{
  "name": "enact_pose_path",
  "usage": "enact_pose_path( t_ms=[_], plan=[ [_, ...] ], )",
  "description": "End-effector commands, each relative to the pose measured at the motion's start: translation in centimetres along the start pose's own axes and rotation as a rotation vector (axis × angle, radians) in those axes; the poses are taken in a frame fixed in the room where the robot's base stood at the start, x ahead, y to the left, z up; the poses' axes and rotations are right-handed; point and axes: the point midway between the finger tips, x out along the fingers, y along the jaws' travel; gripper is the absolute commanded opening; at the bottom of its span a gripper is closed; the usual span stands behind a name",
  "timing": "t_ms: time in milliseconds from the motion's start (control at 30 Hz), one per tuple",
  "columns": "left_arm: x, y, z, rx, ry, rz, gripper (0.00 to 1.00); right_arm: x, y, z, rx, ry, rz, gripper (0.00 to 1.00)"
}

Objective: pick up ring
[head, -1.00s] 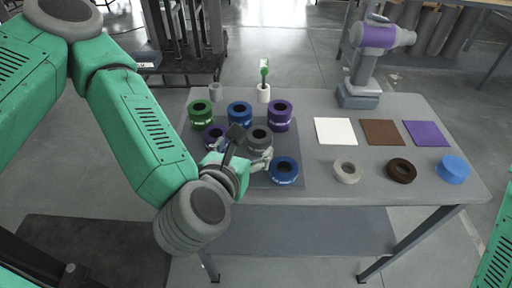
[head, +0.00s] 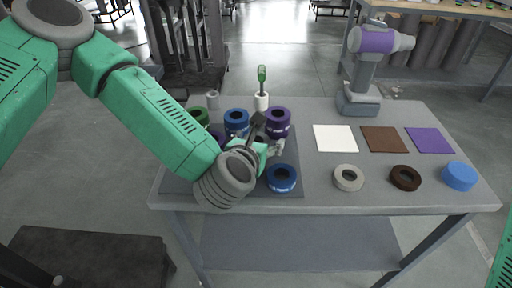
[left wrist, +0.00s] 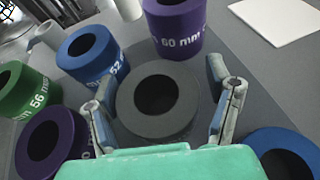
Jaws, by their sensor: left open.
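A dark grey ring (left wrist: 157,100) stands on the mat in the left wrist view. In the head view it is mostly hidden behind my left gripper (head: 268,148). My left gripper is open, and in the left wrist view its fingers (left wrist: 162,98) are on either side of the grey ring, with no clear contact. Around it stand a green ring (head: 198,117), a blue ring (head: 236,121), a purple ring (head: 278,121) and another blue ring (head: 282,179). A darker purple ring (left wrist: 50,142) is at the lower left. My right gripper is not in view.
The table (head: 340,203) holds a beige ring (head: 348,177), a brown ring (head: 404,178) and a light blue disc (head: 460,176) on the right. Behind them are white, brown and purple squares (head: 430,140). A purple-grey device (head: 362,75) and a green-handled tool (head: 262,80) stand at the back.

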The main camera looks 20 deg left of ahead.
Motion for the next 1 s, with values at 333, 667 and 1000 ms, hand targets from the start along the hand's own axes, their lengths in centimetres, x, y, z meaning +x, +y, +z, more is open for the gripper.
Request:
enact_pose_path(
  t_ms=[333,667,1000],
  plan=[
    [0.1,0.4,-0.1,-0.005,0.001,-0.001,0.21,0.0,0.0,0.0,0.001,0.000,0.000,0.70],
    [0.0,0.3,0.1,-0.003,0.001,0.000,0.08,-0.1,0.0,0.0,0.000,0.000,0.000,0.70],
    [-2.3,0.3,5.7,-0.006,-0.003,-0.001,0.08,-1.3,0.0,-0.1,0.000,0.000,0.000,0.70]
  ],
)
